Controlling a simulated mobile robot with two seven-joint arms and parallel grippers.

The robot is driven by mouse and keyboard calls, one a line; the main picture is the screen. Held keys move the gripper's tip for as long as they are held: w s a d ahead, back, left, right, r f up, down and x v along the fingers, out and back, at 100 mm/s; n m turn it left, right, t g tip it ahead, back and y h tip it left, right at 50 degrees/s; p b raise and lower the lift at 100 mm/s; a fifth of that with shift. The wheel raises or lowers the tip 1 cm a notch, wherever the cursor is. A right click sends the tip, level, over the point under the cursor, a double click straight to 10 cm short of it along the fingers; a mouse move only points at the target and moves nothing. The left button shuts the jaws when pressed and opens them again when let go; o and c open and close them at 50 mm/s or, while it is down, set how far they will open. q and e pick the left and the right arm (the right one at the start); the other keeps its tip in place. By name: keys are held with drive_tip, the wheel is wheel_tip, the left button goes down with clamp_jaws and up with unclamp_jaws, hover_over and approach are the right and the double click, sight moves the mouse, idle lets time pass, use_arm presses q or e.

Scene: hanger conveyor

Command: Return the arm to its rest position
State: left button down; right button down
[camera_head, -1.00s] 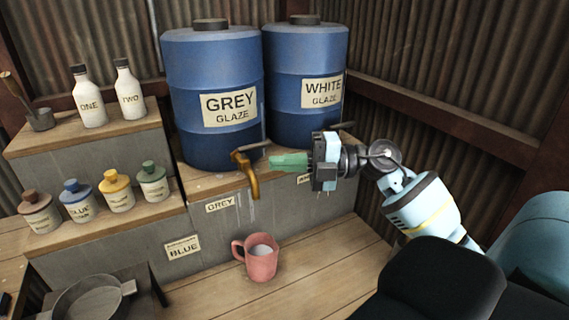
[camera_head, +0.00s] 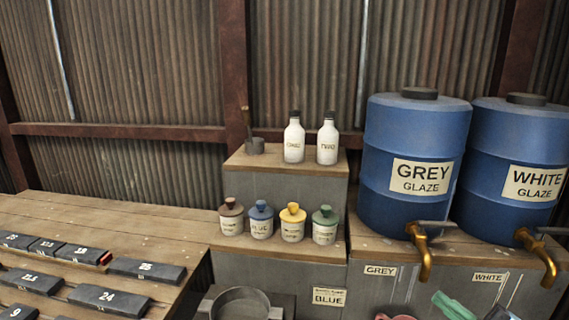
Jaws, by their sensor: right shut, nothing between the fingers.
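My right gripper (camera_head: 453,305) shows at the bottom edge, right of centre. Its green fingers are shut and empty, pointing up and left. The rest of my right arm is mostly below the picture. My left gripper is out of view. The grey glaze barrel (camera_head: 414,150) stands above it on a raised wooden shelf, with a brass tap (camera_head: 420,251). The white glaze barrel (camera_head: 514,155) stands to its right with its own tap (camera_head: 536,256). The gripper is below and apart from both taps. Only the rim of a pink mug (camera_head: 396,317) shows, left of the gripper.
Two white bottles (camera_head: 294,140) stand on the upper step, and several lidded jars (camera_head: 261,222) on the lower one. A dark pan (camera_head: 240,305) is below. A wooden table (camera_head: 130,228) on the left holds several numbered dark blocks (camera_head: 108,298); its back part is clear.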

drive_tip(key=s+a+f+m+g+h, duration=0.15)
drive_tip(key=s+f+m+h, duration=0.3)
drive_tip(key=f, duration=0.55)
drive_tip(key=s+a+f+m+g+h, duration=0.1)
drive_tip(key=s+a+f+m+h, duration=0.15)
drive_tip(key=s+f+m, duration=0.5)
drive_tip(key=s+a+f+m+g+h, duration=0.1)
drive_tip(key=s+f+m+h, duration=0.35)
drive_tip(key=f, duration=0.75)
drive_tip(key=s+a+f+m+g, duration=0.1)
drive_tip(key=s+a+f+g, duration=0.3)
drive_tip(key=s, duration=0.5)
wheel_tip(320, 180, down, 2)
drive_tip(key=shift+a+m, duration=0.35)
drive_tip(key=shift+a, duration=0.65)
